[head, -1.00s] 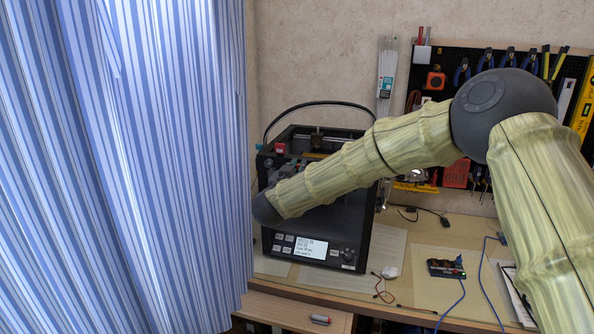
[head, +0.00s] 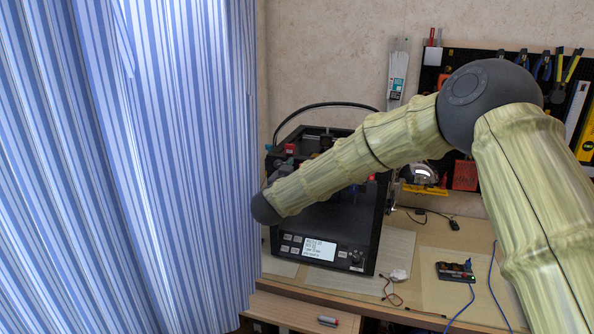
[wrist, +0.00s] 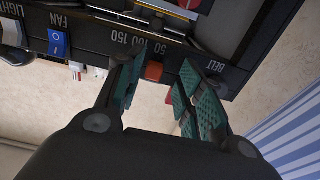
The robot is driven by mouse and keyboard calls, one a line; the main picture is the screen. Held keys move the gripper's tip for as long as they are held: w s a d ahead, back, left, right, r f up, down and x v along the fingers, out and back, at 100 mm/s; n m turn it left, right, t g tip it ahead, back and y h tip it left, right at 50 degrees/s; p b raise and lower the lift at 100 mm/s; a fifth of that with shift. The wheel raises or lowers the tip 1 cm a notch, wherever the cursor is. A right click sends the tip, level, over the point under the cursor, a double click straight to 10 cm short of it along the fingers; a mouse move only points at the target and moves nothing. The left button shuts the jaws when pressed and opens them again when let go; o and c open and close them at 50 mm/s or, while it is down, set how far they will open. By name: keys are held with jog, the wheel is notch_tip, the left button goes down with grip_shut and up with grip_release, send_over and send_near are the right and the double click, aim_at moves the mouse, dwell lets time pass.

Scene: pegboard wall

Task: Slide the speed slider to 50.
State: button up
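In the wrist view the orange-red slider knob (wrist: 154,71) sits at the edge of the dark printer panel, beside a printed scale (wrist: 140,42) marked 50, 100 and 150. The knob appears roughly level with the 50 mark. My gripper (wrist: 162,68) is open, its teal-padded fingers on either side of the knob. A gap shows between the knob and the right finger; contact with the left finger is unclear. In the head view my arm reaches across the printer (head: 372,235), and my gripper is largely hidden.
The blue striped curtain (head: 150,170) hangs close to my wrist. The wrist view shows a blue FAN switch (wrist: 57,43) and a BELT label (wrist: 216,66). A small wired device (head: 456,271) lies on the bench (head: 400,305). Tools hang on the pegboard.

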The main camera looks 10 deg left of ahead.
jog(key=shift+d, duration=0.25)
jog(key=s+a, duration=0.1)
jog(key=s, duration=1.1)
jog(key=shift+a, duration=0.2)
jog(key=s+d+f+n+g+y, duration=0.15)
jog(key=d+f, duration=0.35)
jog(key=f, duration=0.6)
jog(key=s+d+f+g+y, duration=0.15)
jog(key=d+f, duration=0.35)
jog(key=f, duration=0.6)
jog(key=s+d+f+g, duration=0.3)
jog(key=s+d+f, duration=0.25)
jog(key=f, duration=0.35)
jog(key=s+d+f+g, duration=0.2)
jog(key=s+d+f, duration=0.35)
jog(key=f, duration=0.25)
jog(key=s+d+f+g, duration=0.3)
jog(key=s+d+f, duration=0.3)
jog(key=s, duration=0.3)
jog(key=s+d+f+g, duration=0.2)
jog(key=s+d+f, duration=0.3)
jog(key=s+d, duration=0.25)
jog(key=s+d+f+g, duration=0.1)
jog(key=s+d, duration=0.3)
jog(key=s, duration=0.5)
jog(key=s+d+f+g+h, duration=0.1)
jog(key=s+d+g, duration=0.3)
jog(key=s, duration=0.5)
jog(key=shift+s+f+m, duration=0.2)
jog(key=shift+f+m, duration=0.25)
